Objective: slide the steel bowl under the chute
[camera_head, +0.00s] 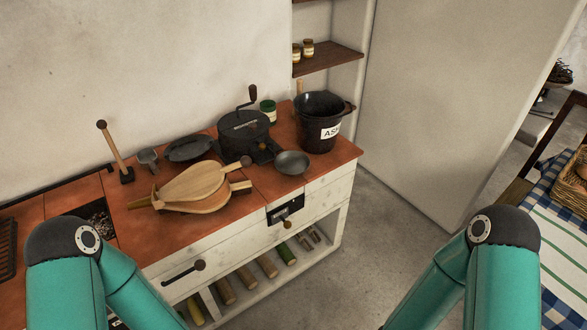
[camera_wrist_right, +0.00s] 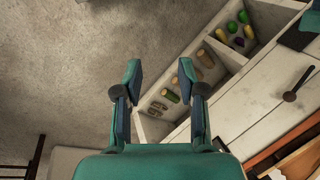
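The steel bowl (camera_head: 292,161) is a small dark grey bowl on the counter's terracotta-coloured top. It sits just right of the black hand-cranked mill (camera_head: 243,130). The mill's low dark front part, which looks like the chute (camera_head: 266,153), points toward the bowl. The bowl is beside it; whether they touch I cannot tell. My right gripper (camera_wrist_right: 160,75) is open and empty in the wrist view, over the floor beside the cabinet, away from the bowl. In the head view both arms show at the bottom, but neither gripper does.
A black ash bucket (camera_head: 318,121) stands right of the bowl, near the counter's edge. Wooden bellows (camera_head: 195,190) lie to the left. A green tin (camera_head: 268,112) stands behind the mill. Open floor (camera_head: 375,225) lies right of the cabinet, before a checked-cloth table (camera_head: 562,225).

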